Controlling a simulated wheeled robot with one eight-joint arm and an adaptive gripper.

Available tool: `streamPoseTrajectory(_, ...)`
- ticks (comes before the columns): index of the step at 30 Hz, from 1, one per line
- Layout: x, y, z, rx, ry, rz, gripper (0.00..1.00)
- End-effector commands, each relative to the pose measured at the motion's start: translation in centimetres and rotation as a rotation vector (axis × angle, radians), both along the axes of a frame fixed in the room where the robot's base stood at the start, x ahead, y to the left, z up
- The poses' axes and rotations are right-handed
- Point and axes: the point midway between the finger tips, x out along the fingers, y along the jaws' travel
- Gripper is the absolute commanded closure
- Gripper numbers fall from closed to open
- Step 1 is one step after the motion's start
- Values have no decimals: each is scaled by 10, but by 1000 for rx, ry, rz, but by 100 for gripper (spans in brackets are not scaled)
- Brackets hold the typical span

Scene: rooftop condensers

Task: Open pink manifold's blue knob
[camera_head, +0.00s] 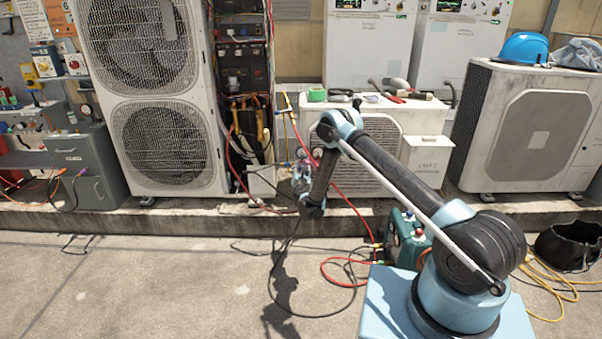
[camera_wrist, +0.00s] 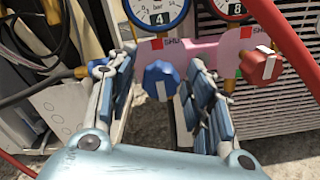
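The pink manifold (camera_wrist: 204,52) crosses the upper part of the wrist view. Its blue knob (camera_wrist: 161,79) faces me, with a white mark across its front. Its red knob (camera_wrist: 261,66) sits to the right, outside my gripper. My gripper (camera_wrist: 162,84) is open, with one finger on each side of the blue knob. I see a gap at the left finger; whether the right finger touches the knob I cannot tell. In the head view my gripper (camera_head: 301,178) is in front of the low white condenser, and the knob there is too small to make out.
A blue gauge (camera_wrist: 157,9) and a red gauge (camera_wrist: 232,6) sit above the manifold. A red hose (camera_wrist: 287,45) runs down at the right. The low condenser (camera_head: 390,130) stands behind. A teal pump (camera_head: 404,240) and loose hoses lie on the concrete near my base.

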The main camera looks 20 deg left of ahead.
Motion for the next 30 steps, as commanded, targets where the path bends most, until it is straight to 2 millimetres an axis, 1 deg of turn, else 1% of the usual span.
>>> streamPoseTrajectory(5,1,0,2,0,-1,-1,53)
streamPoseTrajectory(8,1,0,7,0,-1,-1,53)
streamPoseTrajectory(11,1,0,18,0,0,-1,53)
streamPoseTrajectory(24,0,0,80,0,1,0,53)
streamPoseTrajectory(30,0,0,96,0,1,0,53)
